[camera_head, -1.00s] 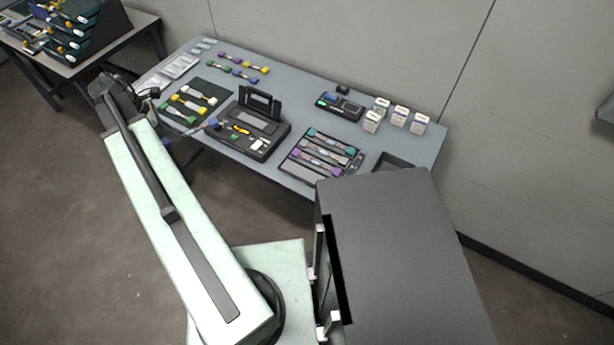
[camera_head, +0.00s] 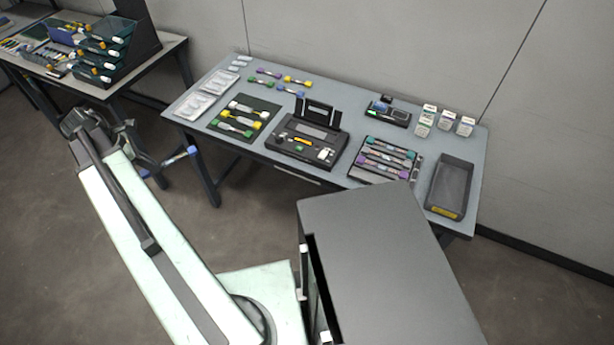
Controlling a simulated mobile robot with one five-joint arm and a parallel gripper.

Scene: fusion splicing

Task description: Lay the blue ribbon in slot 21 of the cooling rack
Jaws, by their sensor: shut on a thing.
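My gripper (camera_head: 146,160) is at the far end of my arm, left of the middle table. It is small and dark here. It is shut on the blue ribbon (camera_head: 191,152), whose blue ends show on both sides of it; the ribbon is in the air, over the gap between the two tables. A dark tray with several teal- and purple-ended ribbons (camera_head: 385,158) lies on the right part of the middle table. A dark tiered rack (camera_head: 118,45) with ribbon ends stands on the left table. No slot numbers are readable, so I cannot tell which is the cooling rack.
The middle table (camera_head: 225,168) holds a black splicer (camera_head: 305,142), a dark mat with yellow, white and green ribbons (camera_head: 240,120), loose ribbons, white packs and an empty dark bin (camera_head: 450,188). The left table (camera_head: 165,52) stands behind my arm. Open floor lies between the tables.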

